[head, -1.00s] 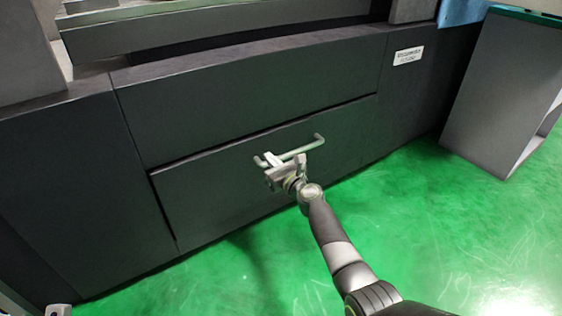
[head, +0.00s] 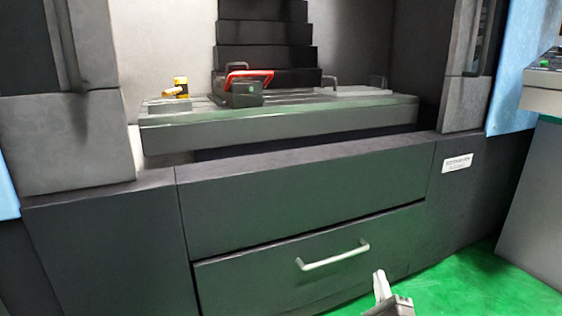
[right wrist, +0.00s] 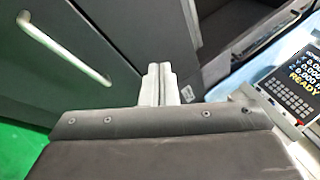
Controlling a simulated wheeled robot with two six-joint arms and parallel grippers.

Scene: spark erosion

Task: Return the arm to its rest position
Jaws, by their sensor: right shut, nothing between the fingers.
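My right gripper (head: 380,278) shows at the lower edge of the head view, below and to the right of the drawer handle (head: 333,257) and apart from it. In the right wrist view its two pale fingers (right wrist: 159,84) are together with nothing between them. The handle is a pale bar on the lower dark drawer (head: 240,272), which looks closed; it also shows at upper left in the right wrist view (right wrist: 65,50). My left gripper is not in view.
Above the drawers is a machine table (head: 290,124) bearing a dark block with a red part (head: 246,83) and a small yellow item (head: 180,87). A grey cabinet (head: 535,205) stands at right. A control display (right wrist: 290,85) shows at right in the wrist view. Green floor (head: 480,285) is clear at lower right.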

